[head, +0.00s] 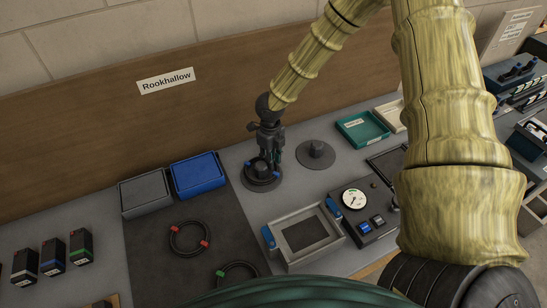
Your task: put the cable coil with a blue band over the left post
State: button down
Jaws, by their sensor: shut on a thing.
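The dark cable coil with blue bands (277,175) is at the left post (261,169). It appears to ring the post, whose top shows inside the loop. I cannot tell how far down the coil sits over the round base. My gripper (274,158) points down at the far right side of the coil and is shut on it. The gripper hides part of the coil and of the post. The right post (316,149) stands bare on its round base, to the right.
A coil with red bands (189,238) and one with green bands (238,268) lie on the dark mat (155,275). Grey (145,195) and blue (198,176) bins stand behind. A framed tray (304,235) and gauge box (361,212) are in front right.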

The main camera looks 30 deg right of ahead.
jog(key=shift+a+r+p, duration=0.25)
jog(key=shift+r+p, duration=0.1)
jog(key=shift+r, duration=0.35)
jog(key=shift+s+f, duration=0.1)
dwell(0.9)
jog(key=shift+r+p, duration=0.3)
jog(key=shift+p, duration=0.25)
jog(key=shift+r, duration=0.35)
jog(key=shift+r+p, duration=0.15)
jog(key=shift+p, duration=0.2)
jog(key=shift+d, duration=0.25)
jog(key=c, duration=1.5)
grip_release()
